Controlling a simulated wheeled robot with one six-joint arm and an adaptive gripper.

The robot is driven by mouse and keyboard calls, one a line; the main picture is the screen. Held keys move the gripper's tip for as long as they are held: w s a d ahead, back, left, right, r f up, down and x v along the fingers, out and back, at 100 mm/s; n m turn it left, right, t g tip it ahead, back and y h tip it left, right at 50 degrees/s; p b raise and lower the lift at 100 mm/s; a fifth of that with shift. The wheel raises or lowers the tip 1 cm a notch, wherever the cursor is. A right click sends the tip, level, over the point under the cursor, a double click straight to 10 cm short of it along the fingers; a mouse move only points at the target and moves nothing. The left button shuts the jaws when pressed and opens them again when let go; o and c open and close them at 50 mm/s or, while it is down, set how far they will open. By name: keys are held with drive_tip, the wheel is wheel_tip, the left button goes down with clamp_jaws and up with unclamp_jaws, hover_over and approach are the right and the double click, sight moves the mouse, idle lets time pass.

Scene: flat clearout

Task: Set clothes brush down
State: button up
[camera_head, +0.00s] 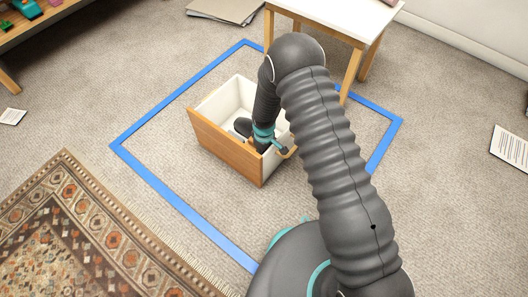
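A drawer-like box (225,148) with a wooden front and white inner walls stands on the carpet inside a blue tape outline (180,202). My arm bends down into the box from above. The end of my arm, with teal bands, is low inside it near the right wall. My gripper's fingertips are hidden by the arm and the box's front wall. I cannot make out a clothes brush for certain. A small tan piece shows at the box's right rim, and I cannot tell what it belongs to. Whether my gripper holds anything is not visible.
A small white-topped table (345,18) with wooden legs stands behind the box. A patterned rug (85,235) lies at the lower left. Flat cardboard (225,9) lies at the back, and papers (511,148) lie right and left. Carpet left of the box inside the tape is clear.

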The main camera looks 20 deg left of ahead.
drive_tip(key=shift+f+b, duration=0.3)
drive_tip(key=shift+b, duration=0.1)
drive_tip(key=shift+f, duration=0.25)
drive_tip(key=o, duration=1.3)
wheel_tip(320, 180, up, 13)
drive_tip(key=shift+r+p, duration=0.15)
drive_tip(key=shift+p, duration=0.75)
